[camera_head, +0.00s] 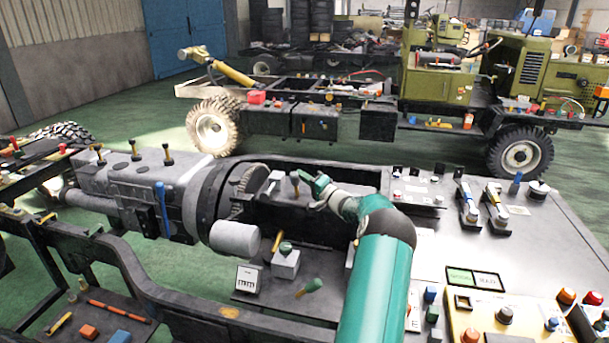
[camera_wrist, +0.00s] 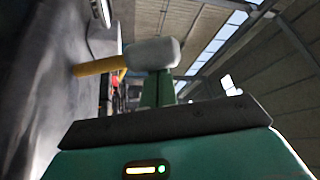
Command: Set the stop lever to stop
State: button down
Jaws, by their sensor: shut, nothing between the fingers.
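My gripper (camera_head: 317,184) is at the end of my green arm, over the open engine bay beside the grey gearbox housing. In the wrist view its green fingers (camera_wrist: 157,90) are together with nothing between them. A lever-like part with a yellow rod (camera_wrist: 98,66) and a pale grey cylindrical end (camera_wrist: 152,53) lies just beyond the fingertips; I cannot tell whether they touch.
The grey gearbox housing (camera_head: 135,180) carries several knobbed levers and a blue lever (camera_head: 163,207). A green-knobbed lever (camera_head: 286,250) and a label card (camera_head: 246,280) sit below my gripper. A bench (camera_head: 545,240) with switches is at right. A green truck (camera_head: 440,80) stands behind.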

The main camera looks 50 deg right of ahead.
jog(key=shift+s+a+f, duration=0.15)
jog(key=shift+a+f, duration=0.1)
jog(key=shift+a, duration=0.25)
jog(key=shift+s+a+r, duration=0.1)
jog(key=shift+s+a, duration=0.05)
jog(key=shift+a, duration=0.1)
jog(key=shift+s+f, duration=0.1)
jog(key=shift+f, duration=0.15)
